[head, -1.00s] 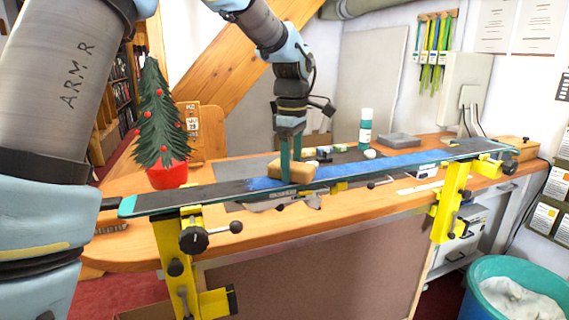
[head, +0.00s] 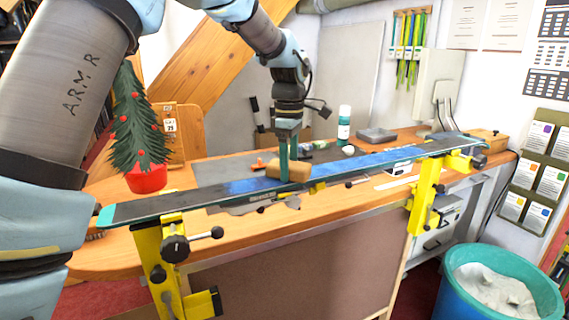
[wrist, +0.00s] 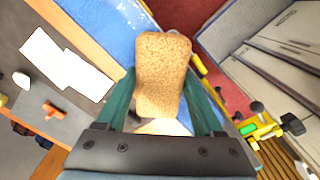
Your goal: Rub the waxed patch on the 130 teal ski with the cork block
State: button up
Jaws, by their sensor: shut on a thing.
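The long ski (head: 150,208) has a dark base and teal edges and tips, and lies base up across yellow vises. A bright blue patch (head: 375,160) covers much of its middle and right part. My gripper (head: 285,166) is shut on the tan cork block (head: 296,171), which sits at the ski's base within the blue patch. In the wrist view the cork block (wrist: 163,72) is between the teal fingers, with the blue patch (wrist: 105,30) behind it. The ski's surface under the block is hidden. I cannot read any number on the ski.
Yellow vises (head: 174,247) and (head: 424,197) hold the ski along the bench's front edge. A small decorated tree (head: 138,135) stands at the left. A green and white bottle (head: 344,125) and a grey tray (head: 377,135) stand behind the ski. A teal bin (head: 470,300) is at lower right.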

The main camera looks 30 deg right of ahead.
aim_at(356, 163)
jog(key=shift+s+d+r+p, duration=0.15)
jog(key=shift+d+p, duration=0.45)
jog(key=shift+d, duration=0.35)
jog(key=shift+s+d+p, duration=0.1)
jog(key=shift+d+p, duration=0.45)
jog(key=shift+d, duration=0.4)
jog(key=shift+s+d+f, duration=0.15)
jog(key=shift+s+d, duration=0.05)
jog(key=shift+d, duration=1.1)
jog(key=shift+s+d+f, duration=0.1)
jog(key=shift+s+d, duration=0.05)
jog(key=shift+d, duration=1.1)
jog(key=shift+s+d+r, duration=0.1)
jog(key=shift+s+d, duration=0.1)
jog(key=shift+d, duration=1.35)
jog(key=shift+s+d+r, duration=0.1)
jog(key=shift+s+d, duration=0.05)
jog(key=shift+d, duration=1.35)
jog(key=shift+s+d+f, duration=0.15)
jog(key=shift+s+d, duration=0.05)
jog(key=shift+d, duration=1.15)
jog(key=shift+s+d+f, duration=0.1)
jog(key=shift+s+d, duration=0.05)
jog(key=shift+d, duration=1.2)
jog(key=shift+d, duration=0.1)
